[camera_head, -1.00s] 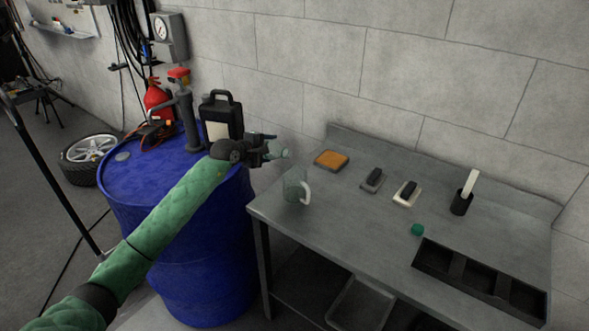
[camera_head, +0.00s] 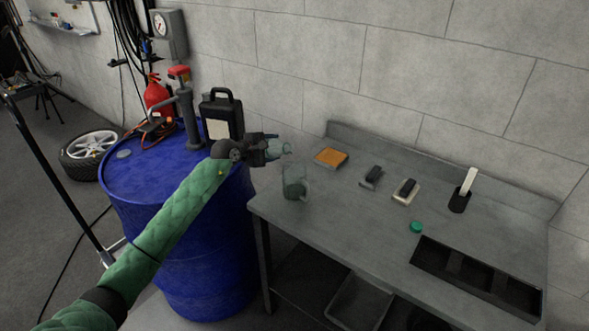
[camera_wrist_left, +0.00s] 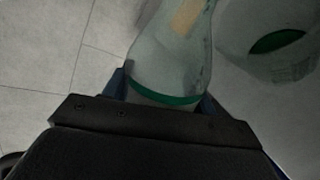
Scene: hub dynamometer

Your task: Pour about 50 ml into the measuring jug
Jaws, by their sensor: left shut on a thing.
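My left gripper (camera_head: 268,146) is shut on a clear bottle (camera_head: 284,148), above and just behind the measuring jug. In the left wrist view the bottle (camera_wrist_left: 172,50) sits between the blue fingertips, with a green band of liquid near them and a tan label. The bottle looks tipped over in the head view; its mouth is hard to make out. The clear measuring jug (camera_head: 294,185) stands at the bench's left end. It also shows in the left wrist view (camera_wrist_left: 243,55), with a green patch inside. No stream is clearly visible. My right gripper is out of view.
On the grey bench (camera_head: 340,215) are an orange pad (camera_head: 331,157), two dark-handled blocks, a black holder (camera_head: 459,200), a green cap (camera_head: 416,226) and a black tray (camera_head: 475,277). A blue drum (camera_head: 180,235) with a black canister (camera_head: 221,117) stands left.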

